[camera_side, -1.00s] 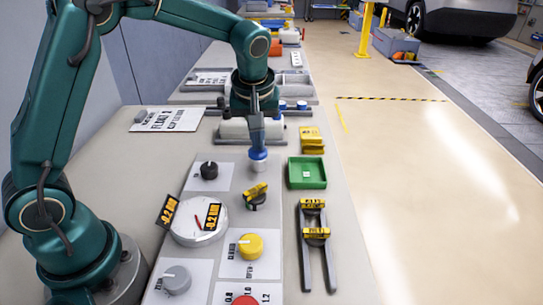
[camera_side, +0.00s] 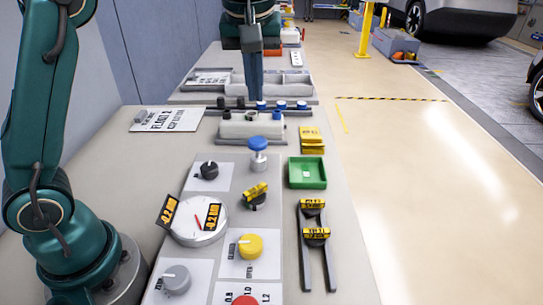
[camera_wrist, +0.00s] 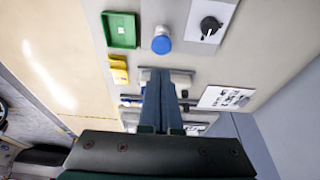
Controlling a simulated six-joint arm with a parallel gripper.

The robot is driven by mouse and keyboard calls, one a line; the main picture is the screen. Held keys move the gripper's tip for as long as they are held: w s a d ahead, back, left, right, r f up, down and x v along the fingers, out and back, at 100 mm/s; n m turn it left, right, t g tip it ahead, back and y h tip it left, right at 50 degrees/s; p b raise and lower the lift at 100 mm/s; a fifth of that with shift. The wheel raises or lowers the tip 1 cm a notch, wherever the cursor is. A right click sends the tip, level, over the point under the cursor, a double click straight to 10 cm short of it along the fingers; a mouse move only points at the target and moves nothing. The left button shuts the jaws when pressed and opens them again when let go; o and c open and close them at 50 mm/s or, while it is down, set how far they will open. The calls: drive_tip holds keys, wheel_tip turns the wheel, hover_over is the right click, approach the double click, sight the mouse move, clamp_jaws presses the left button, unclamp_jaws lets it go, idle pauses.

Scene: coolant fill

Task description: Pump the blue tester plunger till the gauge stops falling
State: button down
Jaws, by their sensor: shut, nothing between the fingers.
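The blue tester plunger (camera_side: 258,143) stands upright on its pale cylindrical body, its cap raised; it also shows in the wrist view (camera_wrist: 161,45). The round gauge (camera_side: 190,235) sits in front and to the left of it, with a red needle and yellow-on-black labels that appear to read about -0.2 bar. My gripper (camera_side: 255,97) is shut and empty, pointing down, above and behind the plunger and not touching it. In the wrist view my closed fingers (camera_wrist: 157,73) show apart from the plunger.
A black knob (camera_side: 209,170), a yellow-handled valve (camera_side: 255,192) and a yellow knob (camera_side: 250,245) sit near the gauge. A green tray (camera_side: 292,184) and yellow-tagged pliers (camera_side: 305,260) lie to the right. A white block with dark and blue caps (camera_side: 245,130) stands behind the plunger.

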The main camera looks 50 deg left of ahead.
drive_tip(key=shift+s+d+r, duration=0.15)
drive_tip(key=shift+r, duration=0.55)
idle(1.1)
drive_tip(key=s+r+m+t+h, duration=0.1)
drive_tip(key=s+r+m+t, duration=0.15)
drive_tip(key=s, duration=0.75)
drive_tip(key=s+d+f+m+h, duration=0.1)
drive_tip(key=s+d+f+m, duration=0.1)
drive_tip(key=s+f+m, duration=0.4)
wheel_tip(320, 180, down, 4)
drive_tip(key=shift+s+r+t, duration=0.1)
drive_tip(key=shift+s+t, duration=0.25)
drive_tip(key=shift+s, duration=0.25)
drive_tip(key=shift+m, duration=0.25)
